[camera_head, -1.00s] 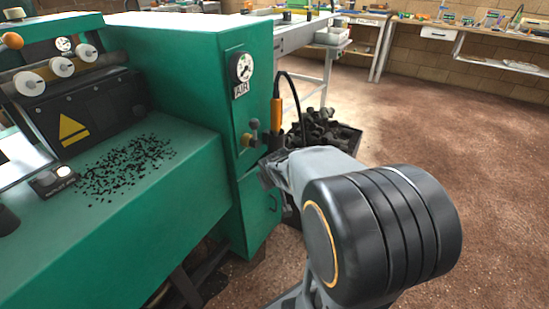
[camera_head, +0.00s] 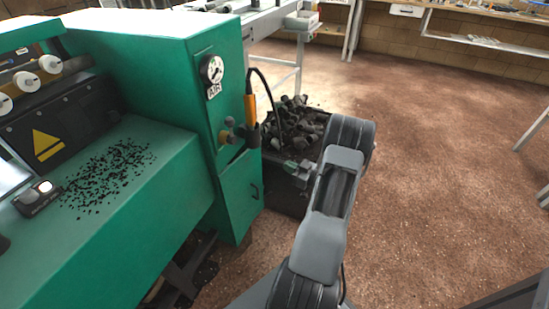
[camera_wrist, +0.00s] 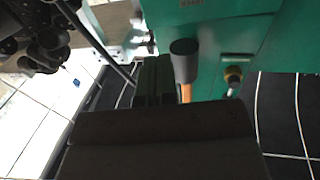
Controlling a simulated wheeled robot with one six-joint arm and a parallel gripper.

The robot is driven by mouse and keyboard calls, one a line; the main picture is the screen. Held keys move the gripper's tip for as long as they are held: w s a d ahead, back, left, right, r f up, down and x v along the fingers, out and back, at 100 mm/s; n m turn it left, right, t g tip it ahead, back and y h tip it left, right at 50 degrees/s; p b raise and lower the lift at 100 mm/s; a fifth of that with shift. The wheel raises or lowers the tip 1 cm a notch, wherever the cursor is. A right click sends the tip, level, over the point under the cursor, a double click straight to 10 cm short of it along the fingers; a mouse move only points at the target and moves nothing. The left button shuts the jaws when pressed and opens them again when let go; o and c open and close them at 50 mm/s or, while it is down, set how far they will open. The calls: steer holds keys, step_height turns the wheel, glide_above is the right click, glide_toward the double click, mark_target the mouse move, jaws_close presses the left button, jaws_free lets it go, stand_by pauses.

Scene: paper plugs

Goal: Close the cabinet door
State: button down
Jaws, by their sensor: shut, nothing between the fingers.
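The door cannot be made out clearly in the wrist view.
The green machine (camera_head: 150,60) carries a gauge (camera_head: 212,69) and an orange-handled tool (camera_head: 250,108) above the door. A bin of dark plugs (camera_head: 290,125) stands just beyond my gripper. Open floor (camera_head: 440,150) lies to the right.

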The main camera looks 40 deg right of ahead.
mark_target(256, 151)
steer(key=b+x, duration=0.3)
steer(key=x, duration=1)
steer(key=shift+w, duration=0.15)
